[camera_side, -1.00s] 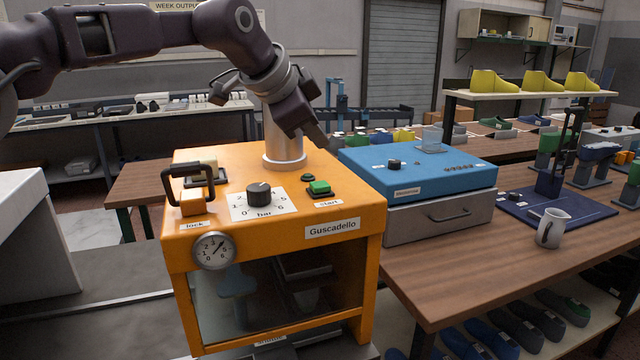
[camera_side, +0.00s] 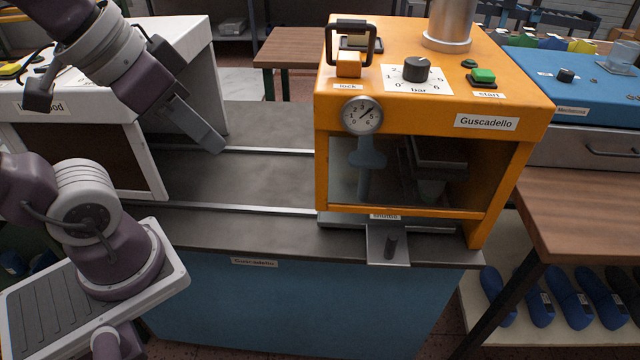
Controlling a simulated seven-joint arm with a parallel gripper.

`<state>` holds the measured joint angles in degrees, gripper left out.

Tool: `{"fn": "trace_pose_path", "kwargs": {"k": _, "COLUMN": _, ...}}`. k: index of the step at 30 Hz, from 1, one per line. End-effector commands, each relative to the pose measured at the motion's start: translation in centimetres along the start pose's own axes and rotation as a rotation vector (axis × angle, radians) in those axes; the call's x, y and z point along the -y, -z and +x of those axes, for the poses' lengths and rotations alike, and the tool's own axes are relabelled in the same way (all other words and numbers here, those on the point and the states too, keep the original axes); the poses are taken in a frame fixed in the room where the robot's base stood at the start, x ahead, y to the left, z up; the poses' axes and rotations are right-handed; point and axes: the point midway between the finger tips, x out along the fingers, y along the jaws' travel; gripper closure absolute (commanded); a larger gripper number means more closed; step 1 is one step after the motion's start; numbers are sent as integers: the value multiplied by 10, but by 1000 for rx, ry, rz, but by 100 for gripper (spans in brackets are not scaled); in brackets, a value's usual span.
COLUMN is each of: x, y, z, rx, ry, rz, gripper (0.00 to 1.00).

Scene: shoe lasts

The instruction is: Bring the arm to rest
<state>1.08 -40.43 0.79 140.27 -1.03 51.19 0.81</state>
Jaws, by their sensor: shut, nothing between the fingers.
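My arm comes in from the upper left, and my gripper (camera_side: 214,143) hangs tilted down to the right. It is in front of the white cabinet and above the grey bench top (camera_side: 260,190). Its fingers are together and hold nothing. It is apart from the orange Guscadello machine (camera_side: 420,108), which stands to its right. My base is at the lower left.
The white cabinet (camera_side: 150,160) stands close behind and left of my gripper. Metal rails (camera_side: 265,151) run along the bench. The orange machine's lock handle (camera_side: 351,42) stands up from its top, and its front plate (camera_side: 388,240) juts over the bench edge. Bench between is clear.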

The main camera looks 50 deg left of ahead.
Motion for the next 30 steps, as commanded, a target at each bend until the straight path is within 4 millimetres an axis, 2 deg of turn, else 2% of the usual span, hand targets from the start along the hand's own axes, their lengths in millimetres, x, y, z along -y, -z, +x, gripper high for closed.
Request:
{"fn": "trace_pose_path", "kwargs": {"k": 1, "x": 3, "y": -12, "z": 3, "rx": 6, "ry": 16, "rz": -4, "gripper": 100}}
{"fn": "trace_pose_path", "kwargs": {"k": 4, "x": 5, "y": -21, "z": 5, "rx": 14, "ry": 29, "rz": -8, "gripper": 100}}
{"fn": "trace_pose_path", "kwargs": {"k": 30, "x": 4, "y": -20, "z": 5, "rx": 14, "ry": 26, "rz": -6, "gripper": 100}}
